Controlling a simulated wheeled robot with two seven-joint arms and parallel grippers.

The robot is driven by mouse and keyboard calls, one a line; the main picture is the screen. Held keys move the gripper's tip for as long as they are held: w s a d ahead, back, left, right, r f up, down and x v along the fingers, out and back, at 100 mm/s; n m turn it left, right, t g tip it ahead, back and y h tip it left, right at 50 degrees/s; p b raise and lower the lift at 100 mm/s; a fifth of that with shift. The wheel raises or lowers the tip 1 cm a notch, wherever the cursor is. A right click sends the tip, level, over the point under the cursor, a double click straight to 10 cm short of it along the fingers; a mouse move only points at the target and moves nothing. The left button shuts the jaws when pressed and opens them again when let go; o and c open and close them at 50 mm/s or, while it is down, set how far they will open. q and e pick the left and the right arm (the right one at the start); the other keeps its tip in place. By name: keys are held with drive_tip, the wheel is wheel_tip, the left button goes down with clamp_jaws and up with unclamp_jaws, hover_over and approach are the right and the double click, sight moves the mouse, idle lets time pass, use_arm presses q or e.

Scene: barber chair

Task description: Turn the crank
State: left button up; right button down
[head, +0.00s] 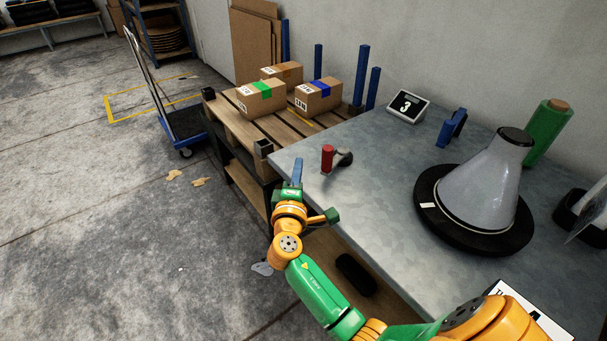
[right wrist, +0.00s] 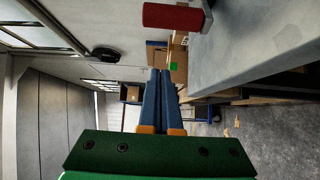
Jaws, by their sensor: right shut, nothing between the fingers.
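The crank's red handle (head: 327,158) stands upright near the left edge of the grey table, beside a dark round hub (head: 345,157). In the right wrist view the red handle (right wrist: 172,16) shows at the top, on a grey arm beside the table edge. My right gripper (head: 298,162) has blue fingers and is just left of and a little nearer than the handle, at the table's edge. Its fingers (right wrist: 160,76) are together, empty and apart from the handle. My left gripper is not in view.
A blue bracket (head: 452,127) and green roll (head: 549,130) are at the back. A wooden pallet (head: 232,121) holds several boxes. The table around the handle is clear.

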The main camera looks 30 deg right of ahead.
drive_tip(key=x, duration=0.5)
drive_tip(key=shift+d+r, duration=0.2)
drive_tip(key=s+d+p, duration=0.1)
drive_tip(key=s, duration=0.2)
drive_tip(key=shift+d+p, duration=0.4)
drive_tip(key=shift+s+f, duration=0.1)
drive_tip(key=shift+s, duration=0.15)
drive_tip(key=shift+w, duration=0.1)
